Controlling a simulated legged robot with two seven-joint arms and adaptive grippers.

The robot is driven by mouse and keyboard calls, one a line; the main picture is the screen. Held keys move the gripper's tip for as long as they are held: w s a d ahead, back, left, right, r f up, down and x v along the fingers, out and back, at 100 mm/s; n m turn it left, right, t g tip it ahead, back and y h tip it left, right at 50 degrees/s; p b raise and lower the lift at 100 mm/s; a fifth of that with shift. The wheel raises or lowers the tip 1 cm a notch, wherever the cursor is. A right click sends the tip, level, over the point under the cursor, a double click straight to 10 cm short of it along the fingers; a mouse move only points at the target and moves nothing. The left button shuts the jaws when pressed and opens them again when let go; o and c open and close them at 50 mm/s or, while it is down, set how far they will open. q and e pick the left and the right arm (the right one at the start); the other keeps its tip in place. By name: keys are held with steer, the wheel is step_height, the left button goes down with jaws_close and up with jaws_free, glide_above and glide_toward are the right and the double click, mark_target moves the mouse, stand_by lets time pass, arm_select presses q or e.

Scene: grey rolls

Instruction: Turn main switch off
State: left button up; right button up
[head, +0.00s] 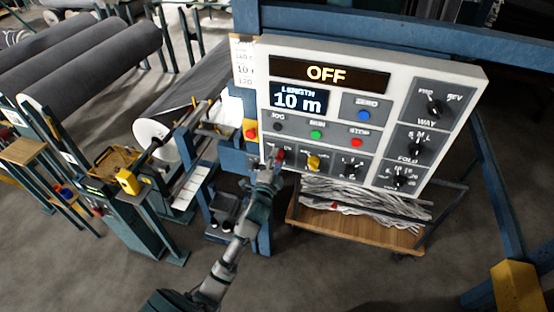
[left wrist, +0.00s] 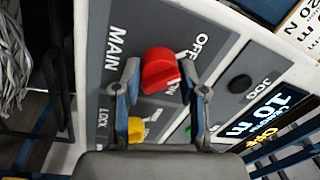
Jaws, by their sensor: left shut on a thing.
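The white control panel (head: 395,75) fills the centre right of the head view, and its top display (head: 335,73) reads OFF. The red main switch knob (head: 280,154) is at the panel's lower left, partly hidden by my gripper. In the left wrist view the red knob (left wrist: 160,68) sits beside the MAIN, OFF and ON lettering. My left gripper (head: 269,168) is at the knob, its two fingers on either side of it in the left wrist view, shut on it. The knob's exact pointing is hard to tell. My right gripper is not in view.
A yellow knob (head: 314,162) is just right of the main switch. A red button (head: 250,134) is at the panel's left edge. A wooden-topped cart (head: 345,231) with grey strips stands below. Large grey rolls (head: 95,70) lie at the left.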

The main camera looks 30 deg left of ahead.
arm_select(q)
steer(key=shift+f, duration=0.55)
steer(key=o, duration=1.1)
steer(key=shift+c, duration=0.2)
steer(key=shift+o, duration=0.2)
steer(key=shift+r, duration=0.1)
steer(key=shift+a+r, duration=0.1)
steer(key=v, duration=1.1)
steer(key=shift+s, duration=0.4)
